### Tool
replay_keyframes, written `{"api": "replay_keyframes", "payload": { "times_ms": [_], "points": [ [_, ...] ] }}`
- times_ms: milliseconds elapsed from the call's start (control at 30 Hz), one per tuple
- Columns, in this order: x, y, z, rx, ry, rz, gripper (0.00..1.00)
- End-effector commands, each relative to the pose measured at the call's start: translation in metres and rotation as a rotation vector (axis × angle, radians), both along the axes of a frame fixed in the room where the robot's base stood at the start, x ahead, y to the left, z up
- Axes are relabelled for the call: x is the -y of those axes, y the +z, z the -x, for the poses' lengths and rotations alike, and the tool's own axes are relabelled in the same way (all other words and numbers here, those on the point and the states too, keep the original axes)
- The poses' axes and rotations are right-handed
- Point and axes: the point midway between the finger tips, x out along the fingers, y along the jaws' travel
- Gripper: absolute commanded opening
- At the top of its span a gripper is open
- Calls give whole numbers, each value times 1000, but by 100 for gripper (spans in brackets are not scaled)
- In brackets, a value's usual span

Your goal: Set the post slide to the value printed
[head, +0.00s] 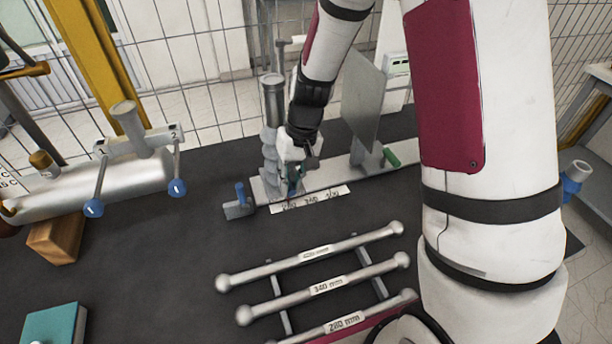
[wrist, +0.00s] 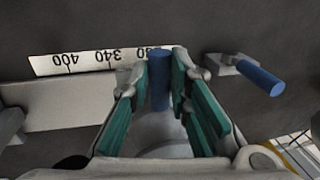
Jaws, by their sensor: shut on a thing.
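The post slide carries a grey ribbed post (head: 272,100) and sits on a pale rail (head: 345,170) at the back of the dark bench. A white scale strip (head: 312,199) lies along the rail's front. In the wrist view the scale (wrist: 90,60) appears upside down, with 400, 340 and a partly hidden third number. My gripper (head: 297,185) is at the post's foot. In the wrist view its teal fingers (wrist: 162,80) are closed around an upright blue handle (wrist: 160,92), near the partly hidden number. The handle's lower end is hidden.
A small block with a blue lever (head: 241,196) stands at the rail's left end; a plate with a green handle (head: 390,157) is at right. Labelled rods (head: 325,286) lie on a rack in front. A silver cylinder (head: 100,190) with blue-knobbed levers lies left. A teal block (head: 52,325) is front left.

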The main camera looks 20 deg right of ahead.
Motion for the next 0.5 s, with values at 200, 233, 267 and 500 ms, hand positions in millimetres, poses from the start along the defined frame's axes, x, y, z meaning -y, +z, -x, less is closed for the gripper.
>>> {"api": "replay_keyframes", "payload": {
  "times_ms": [200, 233, 267, 500],
  "points": [
    [-1, 0, 0, 1, -1, 0, 0],
    [-1, 0, 0, 1, -1, 0, 0],
    [-1, 0, 0, 1, -1, 0, 0],
    [-1, 0, 0, 1, -1, 0, 38]
  ]
}}
